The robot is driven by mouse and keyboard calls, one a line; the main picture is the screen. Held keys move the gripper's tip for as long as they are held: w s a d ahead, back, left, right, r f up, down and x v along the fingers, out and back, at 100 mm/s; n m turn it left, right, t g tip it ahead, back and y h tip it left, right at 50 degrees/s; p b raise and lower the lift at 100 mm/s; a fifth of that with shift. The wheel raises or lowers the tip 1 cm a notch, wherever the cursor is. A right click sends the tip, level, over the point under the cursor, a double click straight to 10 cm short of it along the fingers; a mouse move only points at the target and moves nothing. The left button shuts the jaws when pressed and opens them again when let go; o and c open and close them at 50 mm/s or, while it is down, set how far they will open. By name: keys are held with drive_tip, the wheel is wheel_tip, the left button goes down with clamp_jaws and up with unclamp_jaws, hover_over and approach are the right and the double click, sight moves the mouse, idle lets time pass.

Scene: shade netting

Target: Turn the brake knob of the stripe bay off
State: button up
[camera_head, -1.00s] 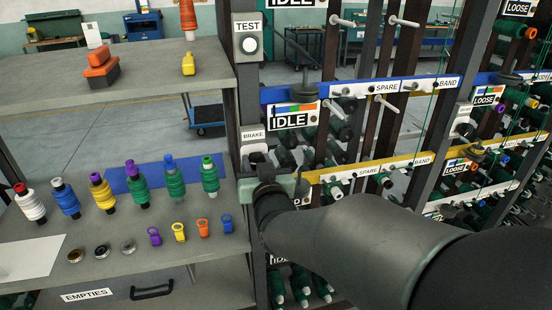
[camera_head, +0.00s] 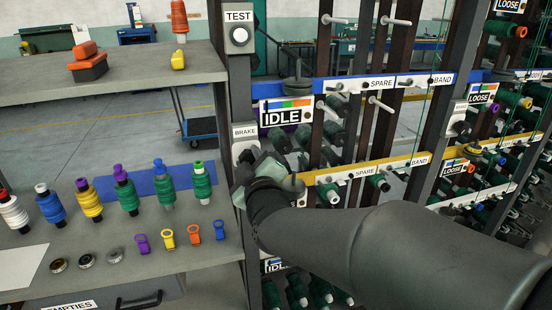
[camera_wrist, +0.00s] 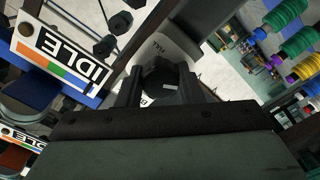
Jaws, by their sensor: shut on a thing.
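The brake knob (camera_wrist: 160,78) is a dark round knob with a pale mark, on a white plate (camera_wrist: 168,48) in the wrist view. My gripper (camera_wrist: 155,84) has a finger on each side of the knob and is shut on it. In the head view, the plate labelled BRAKE (camera_head: 245,132) is on the grey post, and my gripper (camera_head: 250,168) reaches it and hides most of the knob. A card reading IDLE (camera_head: 284,113) with coloured stripes hangs just right of the plate; it also shows in the wrist view (camera_wrist: 62,52).
A TEST button (camera_head: 239,36) is higher on the same post. The left bench (camera_head: 150,235) holds several thread spools and coloured clips. Another brake knob (camera_head: 461,128) is on the right post. Green bobbins and pegs crowd the rack behind my arm.

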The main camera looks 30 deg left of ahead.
drive_tip(key=shift+n, duration=1.6)
drive_tip(key=o, duration=1)
drive_tip(key=shift+c, duration=0.2)
drive_tip(key=b+v, duration=0.2)
drive_tip(key=v, duration=1.5)
drive_tip(key=shift+s, duration=0.2)
drive_tip(key=shift+d, duration=0.1)
